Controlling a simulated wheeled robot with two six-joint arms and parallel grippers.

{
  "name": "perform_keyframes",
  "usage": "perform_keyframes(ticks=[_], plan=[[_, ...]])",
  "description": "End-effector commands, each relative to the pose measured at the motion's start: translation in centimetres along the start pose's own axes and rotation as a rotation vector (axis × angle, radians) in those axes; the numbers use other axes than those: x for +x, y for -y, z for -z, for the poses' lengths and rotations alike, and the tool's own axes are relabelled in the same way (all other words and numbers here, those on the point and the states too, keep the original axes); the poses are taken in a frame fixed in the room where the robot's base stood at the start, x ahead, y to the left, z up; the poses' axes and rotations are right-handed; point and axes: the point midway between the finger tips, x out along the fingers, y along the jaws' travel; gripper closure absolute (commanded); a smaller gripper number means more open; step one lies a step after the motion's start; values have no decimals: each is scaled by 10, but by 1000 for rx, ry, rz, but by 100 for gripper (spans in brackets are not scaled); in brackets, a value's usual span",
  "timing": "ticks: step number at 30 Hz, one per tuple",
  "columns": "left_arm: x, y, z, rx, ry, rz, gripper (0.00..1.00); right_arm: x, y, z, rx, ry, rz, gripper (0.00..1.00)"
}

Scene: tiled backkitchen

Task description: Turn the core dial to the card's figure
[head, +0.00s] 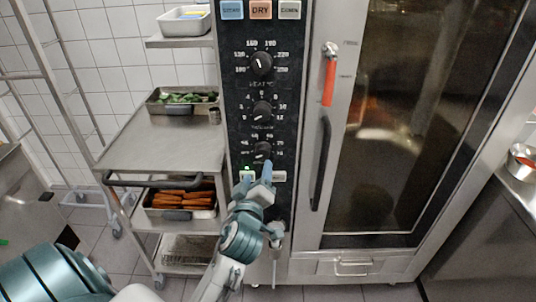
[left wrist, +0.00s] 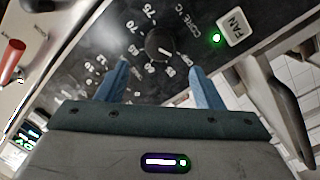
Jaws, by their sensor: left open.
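The core dial (head: 263,150) is the lowest of three black dials on the oven's dark panel. In the left wrist view the core dial (left wrist: 160,46) sits beyond the fingertips, with "CORE °C" and a ring of figures around it. A pale mark shows on its knob; the exact figure it points to is hard to read. My left gripper (head: 256,176) is just below the dial in the head view. Its blue fingers (left wrist: 158,84) are open and apart, with nothing seen between them. I cannot make out a card. My right gripper is out of view.
The middle dial (head: 262,110) and top dial (head: 261,64) are above. A FAN button (left wrist: 236,27) with a green light is close by. The oven's black door handle (head: 321,163) is right of the panel. A steel trolley (head: 160,140) with trays stands left.

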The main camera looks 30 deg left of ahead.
Motion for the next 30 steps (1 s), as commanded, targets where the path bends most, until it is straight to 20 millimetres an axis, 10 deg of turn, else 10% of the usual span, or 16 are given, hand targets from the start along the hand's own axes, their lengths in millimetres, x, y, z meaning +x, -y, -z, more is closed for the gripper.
perform_keyframes(ticks=[12,24,30], plan=[[71,-1,1,3,2,1,39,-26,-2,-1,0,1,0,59],[80,0,-1,1,3,0,39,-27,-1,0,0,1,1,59],[79,0,-1,1,3,0,74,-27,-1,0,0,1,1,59]])
